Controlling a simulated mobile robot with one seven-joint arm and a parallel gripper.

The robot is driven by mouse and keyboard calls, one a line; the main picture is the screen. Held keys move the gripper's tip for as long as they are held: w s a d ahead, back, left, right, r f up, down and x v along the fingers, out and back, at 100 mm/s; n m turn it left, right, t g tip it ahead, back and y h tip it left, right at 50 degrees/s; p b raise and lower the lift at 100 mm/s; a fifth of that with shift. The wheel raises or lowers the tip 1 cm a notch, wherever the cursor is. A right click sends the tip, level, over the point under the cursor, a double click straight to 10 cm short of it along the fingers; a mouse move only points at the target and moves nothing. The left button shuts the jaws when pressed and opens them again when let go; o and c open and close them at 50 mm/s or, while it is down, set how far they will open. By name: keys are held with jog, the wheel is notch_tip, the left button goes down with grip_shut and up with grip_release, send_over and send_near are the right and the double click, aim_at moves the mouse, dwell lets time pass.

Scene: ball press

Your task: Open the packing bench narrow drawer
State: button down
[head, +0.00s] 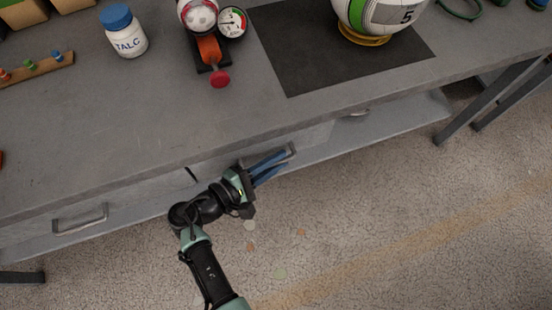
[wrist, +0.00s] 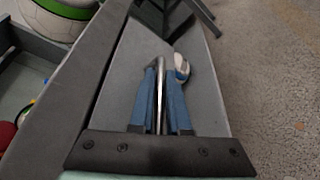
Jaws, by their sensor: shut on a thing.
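The packing bench (head: 150,120) has a row of drawers under its front edge. The drawer front in the middle (head: 315,137) carries a metal bar handle (head: 290,149), and looks closed under the bench top. My gripper (head: 270,167) is at this handle with its blue fingers. In the wrist view, the fingers (wrist: 162,103) stand on either side of the handle's bar (wrist: 161,80) and are shut on it. The gripper hides part of the drawer front in the head view.
A wider drawer with a bar handle (head: 80,218) is at the left, and a rounded pull (head: 355,113) is at the right. The bench top holds a talc bottle (head: 124,32), a pump with a gauge (head: 210,45) and a ball (head: 378,15). The floor in front is open.

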jog(key=shift+s, duration=0.1)
dwell(0.5)
jog(key=s+d+p, duration=0.4)
jog(key=s, duration=0.8)
jog(key=s+d+p, duration=0.4)
jog(key=s+p, duration=0.1)
jog(key=s, duration=0.8)
jog(key=c, duration=0.9)
grip_release()
jog(key=v, duration=1.3)
jog(key=shift+b, duration=0.35)
